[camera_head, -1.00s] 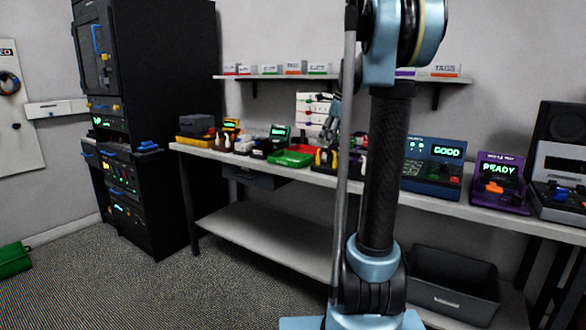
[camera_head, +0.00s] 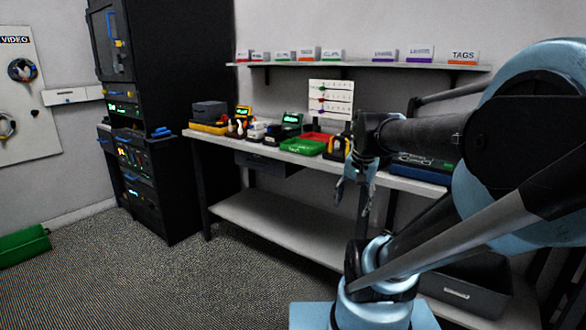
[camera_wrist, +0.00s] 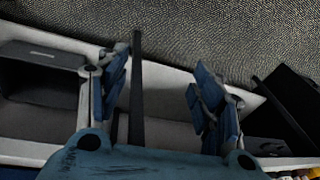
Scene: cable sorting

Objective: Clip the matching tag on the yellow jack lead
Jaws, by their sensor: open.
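My gripper (camera_head: 356,190) hangs in front of the workbench, fingers pointing down. In the wrist view its two blue-padded fingers (camera_wrist: 163,95) are spread apart with nothing between them. The yellow jack lead cannot be made out. A box labelled TAGS (camera_head: 463,57) stands at the right end of the wall shelf. A white card with coloured marks (camera_head: 330,99) stands at the back of the bench; its details are too small to read. No loose tag can be told apart.
The bench (camera_head: 400,183) carries a green tray (camera_head: 303,146), a red tray (camera_head: 318,137) and several small devices. A dark rack (camera_head: 165,120) stands left of it. A dark bin (camera_head: 470,285) sits low at right. Carpet (camera_head: 180,285) is clear in front.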

